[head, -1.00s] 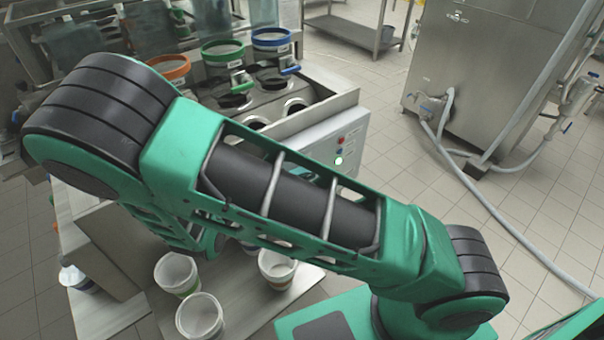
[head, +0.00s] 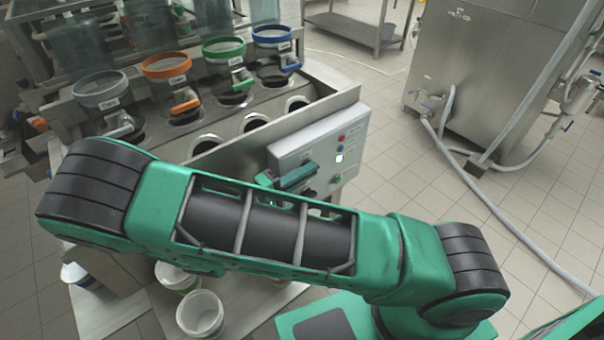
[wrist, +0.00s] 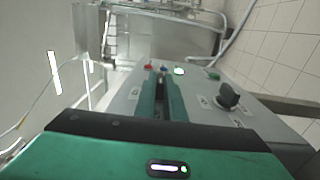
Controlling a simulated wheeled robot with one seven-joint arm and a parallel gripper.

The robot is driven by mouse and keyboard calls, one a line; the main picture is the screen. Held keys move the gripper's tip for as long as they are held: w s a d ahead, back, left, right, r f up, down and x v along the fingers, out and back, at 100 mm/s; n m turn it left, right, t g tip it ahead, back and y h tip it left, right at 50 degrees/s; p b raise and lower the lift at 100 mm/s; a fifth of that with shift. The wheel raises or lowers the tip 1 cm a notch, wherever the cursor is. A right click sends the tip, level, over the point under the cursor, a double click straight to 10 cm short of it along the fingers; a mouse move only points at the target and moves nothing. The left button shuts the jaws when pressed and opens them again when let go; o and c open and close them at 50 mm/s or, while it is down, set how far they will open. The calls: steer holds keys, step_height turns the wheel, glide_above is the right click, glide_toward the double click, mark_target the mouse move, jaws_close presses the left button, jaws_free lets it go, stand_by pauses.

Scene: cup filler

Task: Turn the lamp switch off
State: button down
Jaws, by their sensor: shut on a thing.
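A pale grey control box (head: 285,155) stands at the front right of the filling machine. My gripper (head: 297,177) is at its front panel, its fingers shut on a small dark knob. In the wrist view the two green fingers (wrist: 161,84) reach to the panel with a narrow dark gap between them; they hide most of the knob, so I cannot read its label or setting. Another black knob (wrist: 228,95) on the panel is free, right of the fingers. A lamp (head: 339,157) glows white; it also shows lit in the wrist view (wrist: 180,71).
A red light (head: 341,138) sits above the lit lamp. Several filler funnels with coloured rims, one orange (head: 167,66), stand behind. A white cup (head: 200,313) is on the tray below my arm. Tiled floor at right is open, with a hose (head: 490,210).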

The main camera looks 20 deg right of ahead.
steer(key=c, duration=1.8)
jaws_free()
steer(key=shift+a+f, duration=0.1)
steer(key=shift+f, duration=0.1)
steer(key=shift+c, duration=0.2)
steer(key=shift+r, duration=0.1)
steer(key=v, duration=1)
steer(key=shift+a, duration=0.35)
steer(key=shift+s, duration=0.2)
